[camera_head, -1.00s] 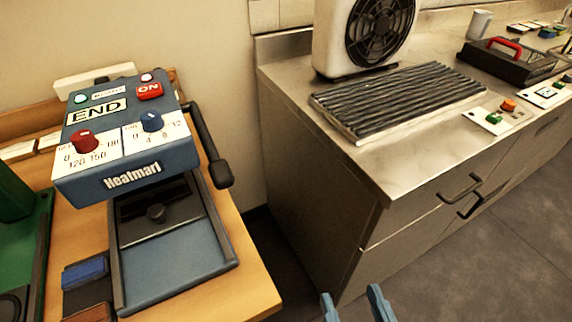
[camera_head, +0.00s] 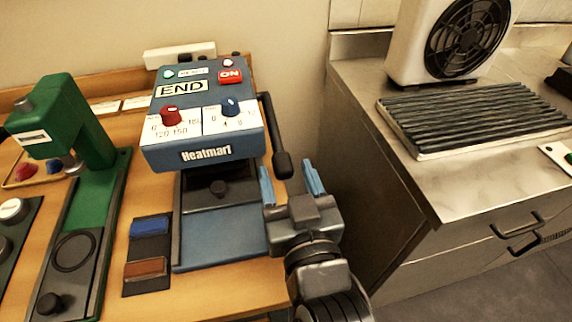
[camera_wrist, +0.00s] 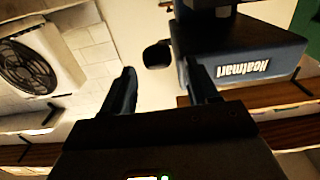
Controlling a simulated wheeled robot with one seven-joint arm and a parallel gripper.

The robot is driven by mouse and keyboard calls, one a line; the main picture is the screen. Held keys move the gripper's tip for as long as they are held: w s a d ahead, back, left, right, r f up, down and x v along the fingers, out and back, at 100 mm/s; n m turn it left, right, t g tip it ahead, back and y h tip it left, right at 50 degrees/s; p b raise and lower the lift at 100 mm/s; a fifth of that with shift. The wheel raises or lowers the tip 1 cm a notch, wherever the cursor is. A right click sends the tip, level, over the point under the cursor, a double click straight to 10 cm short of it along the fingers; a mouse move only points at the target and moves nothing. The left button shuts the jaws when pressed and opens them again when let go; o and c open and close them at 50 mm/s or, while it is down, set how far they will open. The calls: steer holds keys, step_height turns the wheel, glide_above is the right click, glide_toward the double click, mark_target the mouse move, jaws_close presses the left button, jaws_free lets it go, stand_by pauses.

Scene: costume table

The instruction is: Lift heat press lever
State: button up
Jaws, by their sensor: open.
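The blue heat press (camera_head: 205,115) stands on the wooden table, with "END" and "Heatmart" on its head. Its black lever (camera_head: 270,120) runs down the right side and ends in a thick dark grip (camera_head: 283,165). My gripper (camera_head: 291,183) is open and empty, just in front of and below the grip in the head view. In the wrist view the lever's grip (camera_wrist: 157,55) shows ahead, beyond and between the two fingers of my gripper (camera_wrist: 163,85), apart from them. The press head (camera_wrist: 245,50) is to the right there, upside down.
A green press (camera_head: 75,130) stands left on the wooden table (camera_head: 235,290). A metal counter (camera_head: 440,190) with a fan (camera_head: 465,40) and ribbed rack is at right, across a gap.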

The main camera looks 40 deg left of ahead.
steer(key=shift+x, duration=0.8)
steer(key=shift+c, duration=0.3)
jaws_close()
